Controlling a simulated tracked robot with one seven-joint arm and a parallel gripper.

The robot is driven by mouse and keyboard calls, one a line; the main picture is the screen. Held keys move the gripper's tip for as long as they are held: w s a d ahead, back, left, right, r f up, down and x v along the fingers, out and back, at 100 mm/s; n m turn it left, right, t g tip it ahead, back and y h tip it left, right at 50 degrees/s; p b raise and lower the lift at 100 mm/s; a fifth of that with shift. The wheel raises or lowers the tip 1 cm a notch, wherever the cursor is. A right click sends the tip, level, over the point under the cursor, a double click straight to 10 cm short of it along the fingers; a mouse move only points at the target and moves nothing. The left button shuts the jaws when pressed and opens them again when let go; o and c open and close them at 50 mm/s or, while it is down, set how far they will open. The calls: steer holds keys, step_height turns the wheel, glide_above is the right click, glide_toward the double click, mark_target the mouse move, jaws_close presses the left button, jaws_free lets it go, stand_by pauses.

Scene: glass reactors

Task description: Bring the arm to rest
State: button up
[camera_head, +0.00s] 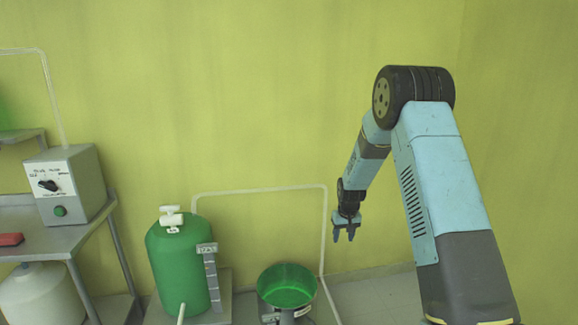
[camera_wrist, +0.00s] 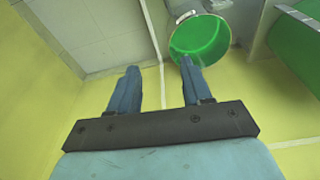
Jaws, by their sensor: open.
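My gripper (camera_head: 344,236) hangs at the end of my bent arm, fingers pointing down, to the right of a green open vessel. It is open, with nothing between the fingers. In the wrist view my gripper (camera_wrist: 157,83) shows its two blue fingers apart, with wall and floor beyond them. The green vessel (camera_head: 287,285) stands low near the wall, with green inside it. In the wrist view the green vessel (camera_wrist: 200,38) lies past the right fingertip; I cannot tell the exact gap.
A green tank (camera_head: 180,264) with a white valve stands left of the vessel. A metal bench (camera_head: 62,243) at the left carries a grey control box (camera_head: 68,185) and a red object (camera_head: 10,240). A white pipe (camera_head: 260,189) runs along the yellow wall. Floor right of the vessel looks clear.

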steer(key=s+d+r+t, duration=0.1)
steer(key=s+r, duration=0.8)
steer(key=r, duration=0.5)
steer(key=s+d+r+t, duration=0.1)
steer(key=s+r, duration=0.8)
steer(key=r, duration=0.4)
steer(key=s+r, duration=0.3)
steer(key=s, duration=1)
steer(key=s+d+r+m+t, duration=0.1)
steer(key=s+r, duration=0.3)
steer(key=s, duration=1)
steer(key=shift+d+t, duration=0.3)
steer(key=shift+s+r, duration=0.1)
